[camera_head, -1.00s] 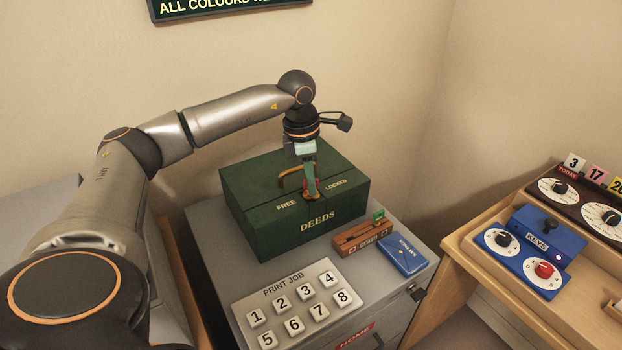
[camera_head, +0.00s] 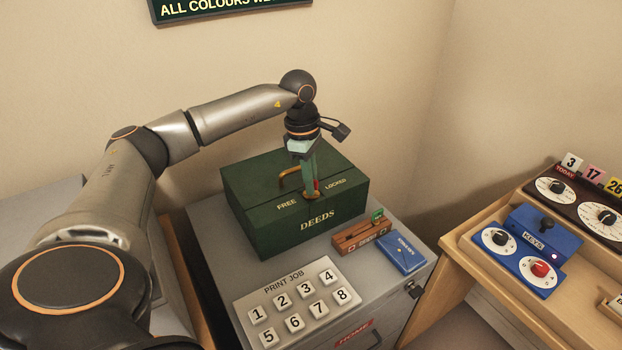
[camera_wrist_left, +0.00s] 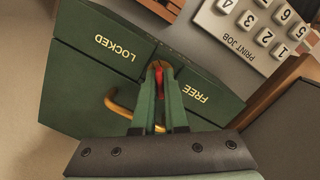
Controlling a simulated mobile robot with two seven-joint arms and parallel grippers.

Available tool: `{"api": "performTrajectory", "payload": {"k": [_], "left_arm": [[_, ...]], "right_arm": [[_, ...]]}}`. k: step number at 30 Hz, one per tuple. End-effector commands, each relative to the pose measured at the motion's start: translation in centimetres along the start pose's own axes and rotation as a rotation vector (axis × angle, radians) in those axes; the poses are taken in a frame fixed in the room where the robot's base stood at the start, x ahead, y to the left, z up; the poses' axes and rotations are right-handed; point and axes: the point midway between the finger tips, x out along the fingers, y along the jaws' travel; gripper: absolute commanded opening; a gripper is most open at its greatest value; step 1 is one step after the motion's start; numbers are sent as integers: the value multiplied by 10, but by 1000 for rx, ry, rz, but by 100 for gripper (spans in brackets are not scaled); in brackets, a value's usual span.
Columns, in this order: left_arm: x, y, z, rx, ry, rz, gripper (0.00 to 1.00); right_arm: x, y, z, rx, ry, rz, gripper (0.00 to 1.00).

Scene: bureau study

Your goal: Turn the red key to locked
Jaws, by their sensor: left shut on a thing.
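The dark green deeds box (camera_head: 265,215) stands on the grey cabinet, with FREE on the left of its lid and LOCKED on the right. The red key (camera_wrist_left: 159,82) sits at a brass fitting (camera_wrist_left: 158,66) between the two words. My left gripper (camera_head: 312,192) points down from above and is shut on the red key. A sliver of the key (camera_head: 317,184) shows beside the fingers in the head view. The fingers hide most of the key, so its exact angle is hard to tell. My right gripper is not in view.
A brass handle (camera_head: 288,178) arches on the lid close to the fingers. A wooden desk with dial panels (camera_head: 521,262) stands to the right.

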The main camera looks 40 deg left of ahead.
Motion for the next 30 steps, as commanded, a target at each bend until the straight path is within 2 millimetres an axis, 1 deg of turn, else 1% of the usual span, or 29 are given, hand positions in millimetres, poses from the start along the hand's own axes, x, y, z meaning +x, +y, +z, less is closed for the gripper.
{"api": "performTrajectory", "payload": {"k": [5,8,12,15,25,28,30], "left_arm": [[0,0,0,4,0,-1,0],[-1,0,0,68,0,-9,0],[-1,0,1,216,-1,-26,0],[-1,0,0,285,-1,-34,0],[0,0,0,316,0,-37,0],[-1,0,1,383,0,-46,0],[-1,1,1,460,0,-55,0]], "right_arm": [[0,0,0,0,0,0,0],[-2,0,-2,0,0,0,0],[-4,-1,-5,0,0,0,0],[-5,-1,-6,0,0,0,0],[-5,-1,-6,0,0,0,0],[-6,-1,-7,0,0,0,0],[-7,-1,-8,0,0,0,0]]}}
